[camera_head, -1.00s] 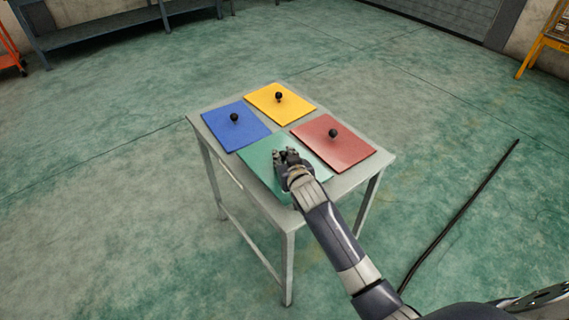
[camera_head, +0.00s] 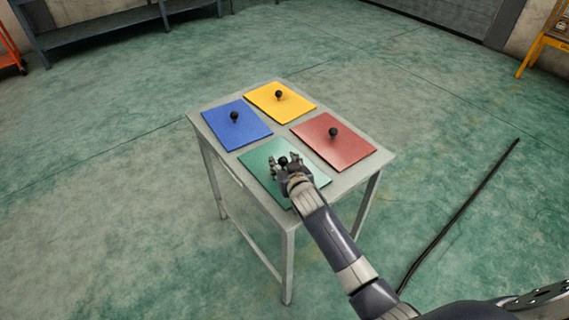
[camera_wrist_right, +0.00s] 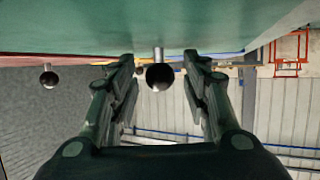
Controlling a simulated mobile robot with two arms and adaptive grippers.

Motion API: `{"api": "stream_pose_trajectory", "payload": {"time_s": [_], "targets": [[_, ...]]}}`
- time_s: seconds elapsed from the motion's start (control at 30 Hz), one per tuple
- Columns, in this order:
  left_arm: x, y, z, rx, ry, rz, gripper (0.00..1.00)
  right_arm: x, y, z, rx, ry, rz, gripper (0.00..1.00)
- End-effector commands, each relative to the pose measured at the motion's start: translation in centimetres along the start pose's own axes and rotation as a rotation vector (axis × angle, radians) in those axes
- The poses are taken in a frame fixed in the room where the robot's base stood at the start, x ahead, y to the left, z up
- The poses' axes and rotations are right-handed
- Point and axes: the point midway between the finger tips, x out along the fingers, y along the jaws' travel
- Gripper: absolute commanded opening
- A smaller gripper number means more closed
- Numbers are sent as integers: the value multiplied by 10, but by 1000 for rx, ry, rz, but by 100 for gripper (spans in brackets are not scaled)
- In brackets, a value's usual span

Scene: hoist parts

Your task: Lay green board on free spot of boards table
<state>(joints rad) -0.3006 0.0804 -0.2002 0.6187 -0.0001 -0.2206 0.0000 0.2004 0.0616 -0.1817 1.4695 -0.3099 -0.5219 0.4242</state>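The green board (camera_head: 258,161) lies on the front corner of the grey boards table (camera_head: 345,185), beside the blue board (camera_head: 236,128) and the red board (camera_head: 334,148). My right gripper (camera_head: 284,160) is at the green board's black knob (camera_head: 282,161). In the right wrist view the fingers of the right gripper (camera_wrist_right: 159,62) are spread, with the round knob (camera_wrist_right: 159,77) between them and a gap on each side. The green board (camera_wrist_right: 100,25) fills the top of that view. My left gripper is not in view.
The yellow board (camera_head: 280,108) lies at the table's far corner. Each other board has an upright black knob. A dark pole or cable (camera_head: 460,212) lies on the floor to the right. A blue-grey bench (camera_head: 110,27) stands at the back left.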

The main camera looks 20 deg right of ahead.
Motion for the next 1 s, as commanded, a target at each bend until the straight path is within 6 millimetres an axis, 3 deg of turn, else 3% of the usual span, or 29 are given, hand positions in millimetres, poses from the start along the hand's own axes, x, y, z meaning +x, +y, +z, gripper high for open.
{"api": "stream_pose_trajectory", "payload": {"time_s": [0.37, 1.0], "targets": [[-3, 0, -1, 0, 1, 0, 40, -7, 0, -3, 0, -1, 0, 44], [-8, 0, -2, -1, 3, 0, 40, -109, 0, -2, 1, -1, 0, 44]]}}
